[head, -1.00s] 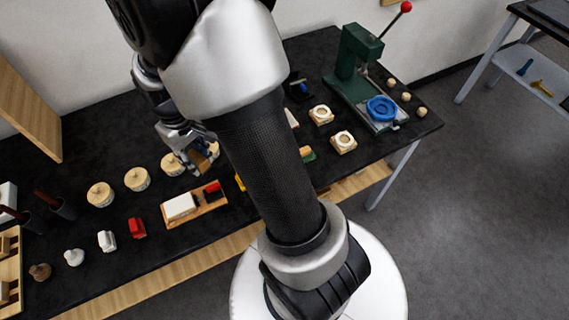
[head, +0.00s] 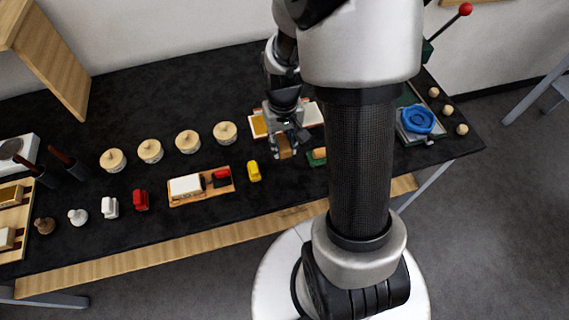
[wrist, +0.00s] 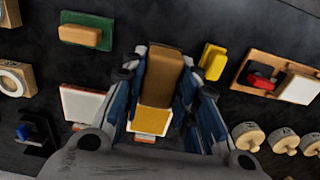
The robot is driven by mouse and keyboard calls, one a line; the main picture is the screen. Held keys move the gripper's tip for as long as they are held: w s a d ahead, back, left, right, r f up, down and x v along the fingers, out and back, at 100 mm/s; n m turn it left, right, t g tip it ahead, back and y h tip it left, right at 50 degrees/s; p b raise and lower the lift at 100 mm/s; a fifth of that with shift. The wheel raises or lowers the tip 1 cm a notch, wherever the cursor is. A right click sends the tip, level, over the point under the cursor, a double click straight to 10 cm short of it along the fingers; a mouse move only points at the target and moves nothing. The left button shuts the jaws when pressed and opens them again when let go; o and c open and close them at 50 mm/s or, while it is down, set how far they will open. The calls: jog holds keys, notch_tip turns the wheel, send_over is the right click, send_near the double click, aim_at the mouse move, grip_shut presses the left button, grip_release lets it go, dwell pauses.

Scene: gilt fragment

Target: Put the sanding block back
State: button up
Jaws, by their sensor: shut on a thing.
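My gripper (head: 285,139) is shut on a brown block, which I take for the sanding block (head: 286,149). In the wrist view the block (wrist: 164,70) sits between the two blue-lined fingers of the gripper (wrist: 165,85). It is held above the dark bench, close to a yellow-orange pad with a pale border (head: 259,126); that pad also shows behind the block in the wrist view (wrist: 151,121). A white pad with a red-brown edge (head: 313,114) lies to its right. Whether the block touches anything below is unclear.
A green pad with a tan block (head: 317,157) lies just right of the gripper. A yellow block (head: 254,171) and a wooden tray (head: 204,196) with white and red pieces lie nearer the front. Several round lidded pots (head: 188,142) stand left. A green press with a blue dish (head: 418,119) stands right.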

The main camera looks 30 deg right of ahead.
aim_at(284, 167)
notch_tip(284, 167, down, 9)
jog(key=shift+f+b, duration=0.1)
jog(key=shift+b, duration=1.1)
jog(key=o, duration=1)
jog(key=shift+f, duration=0.1)
jog(key=shift+o, duration=0.2)
